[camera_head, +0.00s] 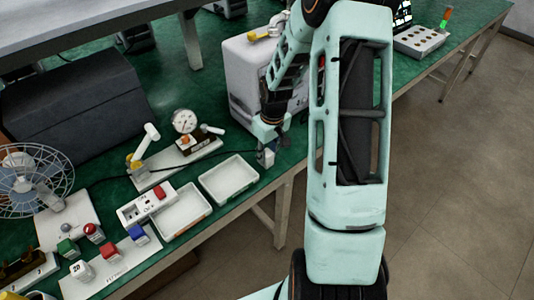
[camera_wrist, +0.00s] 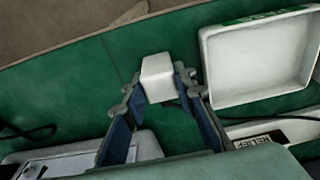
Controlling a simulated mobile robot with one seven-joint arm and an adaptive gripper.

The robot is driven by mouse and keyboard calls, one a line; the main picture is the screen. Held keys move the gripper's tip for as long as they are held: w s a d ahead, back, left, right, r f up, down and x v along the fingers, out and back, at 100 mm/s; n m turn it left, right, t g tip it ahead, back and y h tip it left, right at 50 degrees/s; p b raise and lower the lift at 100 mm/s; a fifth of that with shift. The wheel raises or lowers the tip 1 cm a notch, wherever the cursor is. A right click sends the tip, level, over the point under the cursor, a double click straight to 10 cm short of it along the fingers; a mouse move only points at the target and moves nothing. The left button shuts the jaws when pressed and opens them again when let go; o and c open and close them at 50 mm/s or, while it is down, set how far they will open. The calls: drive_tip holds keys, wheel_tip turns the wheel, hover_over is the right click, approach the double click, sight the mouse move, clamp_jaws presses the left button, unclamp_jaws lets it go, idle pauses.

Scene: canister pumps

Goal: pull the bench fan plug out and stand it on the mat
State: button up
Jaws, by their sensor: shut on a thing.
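The plug is a small pale block (camera_wrist: 158,78) in the wrist view, held between the two fingertips of my gripper (camera_wrist: 159,88). In the head view the plug (camera_head: 266,158) shows under my gripper (camera_head: 268,147), near the bench's front edge and right of the white trays. I cannot tell whether it touches the green mat (camera_wrist: 75,70) or hangs just above it. A black cord runs left from near the plug across the bench. The bench fan (camera_head: 35,180) stands at the far left. The power strip (camera_head: 147,204) with a red switch lies apart from the plug.
Two white trays (camera_head: 250,186) lie between the strip and my gripper. A white box-shaped machine (camera_head: 240,75) stands close behind my gripper. A dial gauge stand (camera_head: 186,122) and a board with coloured blocks (camera_head: 112,268) are to the left. The floor lies beyond the front edge.

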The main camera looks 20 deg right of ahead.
drive_tip(key=o, duration=1.2)
drive_tip(key=shift+o, duration=0.2)
drive_tip(key=shift+r, duration=0.1)
